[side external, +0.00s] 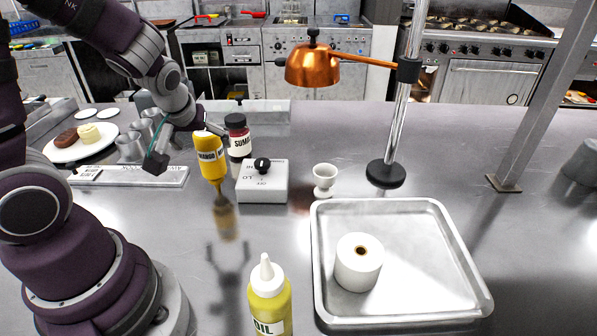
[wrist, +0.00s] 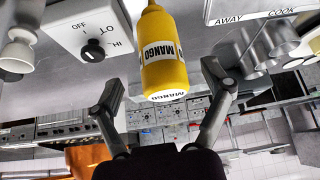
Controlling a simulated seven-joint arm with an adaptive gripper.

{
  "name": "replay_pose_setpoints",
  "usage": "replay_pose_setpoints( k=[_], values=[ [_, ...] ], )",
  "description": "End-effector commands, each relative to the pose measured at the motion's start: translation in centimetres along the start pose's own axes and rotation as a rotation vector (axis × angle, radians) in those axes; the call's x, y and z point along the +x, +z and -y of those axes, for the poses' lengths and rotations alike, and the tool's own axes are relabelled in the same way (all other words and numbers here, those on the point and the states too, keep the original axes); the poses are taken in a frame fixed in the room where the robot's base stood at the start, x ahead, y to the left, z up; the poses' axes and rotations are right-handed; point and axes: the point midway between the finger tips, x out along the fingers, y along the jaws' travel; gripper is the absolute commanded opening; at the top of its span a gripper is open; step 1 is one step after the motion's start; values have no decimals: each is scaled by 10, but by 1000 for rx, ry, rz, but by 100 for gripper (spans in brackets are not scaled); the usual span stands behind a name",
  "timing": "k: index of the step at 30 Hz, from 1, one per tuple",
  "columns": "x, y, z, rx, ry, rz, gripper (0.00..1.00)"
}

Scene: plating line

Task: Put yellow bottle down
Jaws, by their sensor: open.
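The yellow mango bottle (side external: 209,160) is nozzle-down and slightly tilted in the side view, its tip close to its reflection on the steel counter; whether it touches I cannot tell. In the wrist view the bottle (wrist: 164,60) lies ahead of and between my spread fingers, with clear gaps to both. My gripper (side external: 188,147) is open behind and left of the bottle; it also shows in the wrist view (wrist: 167,85). A second yellow bottle, labelled oil (side external: 269,302), with a white nozzle, stands upright at the front.
A dark red sumac jar (side external: 239,140) and a white control box (side external: 262,182) stand just right of the mango bottle. Metal cups (side external: 130,148) are to its left. A tray (side external: 460,265) holds a white roll (side external: 358,268).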

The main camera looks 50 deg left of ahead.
Motion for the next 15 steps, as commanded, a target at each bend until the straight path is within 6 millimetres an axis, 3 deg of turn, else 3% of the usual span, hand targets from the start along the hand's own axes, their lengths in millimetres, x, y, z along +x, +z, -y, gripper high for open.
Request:
replay_pose_setpoints(
  k=[6,11,15],
  values=[
    [-40,-1,-2,2,7,-5,80],
    [-54,0,-1,2,4,-1,80],
    [-85,16,-19,177,144,51,80]
  ],
)
